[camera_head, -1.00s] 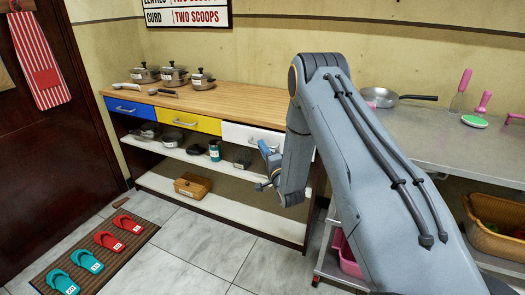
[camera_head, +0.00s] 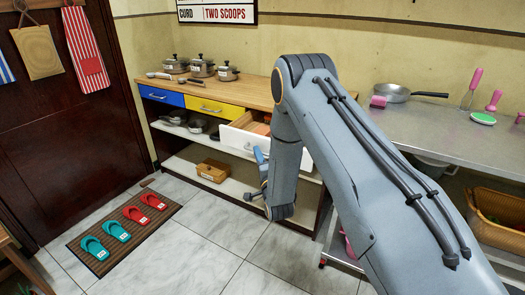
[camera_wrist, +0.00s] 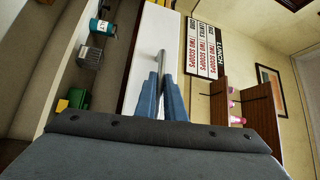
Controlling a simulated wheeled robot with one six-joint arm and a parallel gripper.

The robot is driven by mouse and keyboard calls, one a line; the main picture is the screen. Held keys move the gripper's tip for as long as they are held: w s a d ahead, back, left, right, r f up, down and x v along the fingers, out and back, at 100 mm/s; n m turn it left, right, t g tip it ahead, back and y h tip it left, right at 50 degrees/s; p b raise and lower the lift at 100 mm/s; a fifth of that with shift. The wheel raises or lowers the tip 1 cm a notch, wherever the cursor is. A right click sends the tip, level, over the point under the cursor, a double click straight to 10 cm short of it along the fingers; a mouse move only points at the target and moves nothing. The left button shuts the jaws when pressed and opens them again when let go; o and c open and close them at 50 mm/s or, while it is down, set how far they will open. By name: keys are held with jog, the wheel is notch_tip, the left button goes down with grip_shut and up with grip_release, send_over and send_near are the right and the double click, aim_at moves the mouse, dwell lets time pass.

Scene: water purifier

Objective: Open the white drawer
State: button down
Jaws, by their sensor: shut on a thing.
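The white drawer (camera_head: 236,138) is pulled out of the wooden counter, and orange-brown contents or interior show above its front. My gripper (camera_head: 259,156) is at the drawer front, partly covered by my arm. In the wrist view the blue fingers of my gripper (camera_wrist: 160,98) are closed on the metal bar handle (camera_wrist: 161,62) of the white drawer front (camera_wrist: 158,35). The right part of the drawer is hidden behind my arm in the head view.
The blue drawer (camera_head: 161,97) and yellow drawer (camera_head: 215,108) are closed. A wooden box (camera_head: 213,171) sits on the low shelf. Slippers lie on a brown mat (camera_head: 85,262) at left. Tiled floor in front of the counter is clear.

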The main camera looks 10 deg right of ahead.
jog(key=shift+s+d+f, duration=0.1)
jog(key=shift+s+f, duration=0.05)
jog(key=shift+s, duration=0.05)
jog(key=c, duration=1.8)
grip_release()
jog(key=shift+d, duration=0.1)
jog(key=shift+c, duration=0.2)
jog(key=shift+a, duration=0.2)
jog(key=r+v, duration=0.1)
jog(key=v, duration=0.6)
jog(key=shift+s+f, duration=0.45)
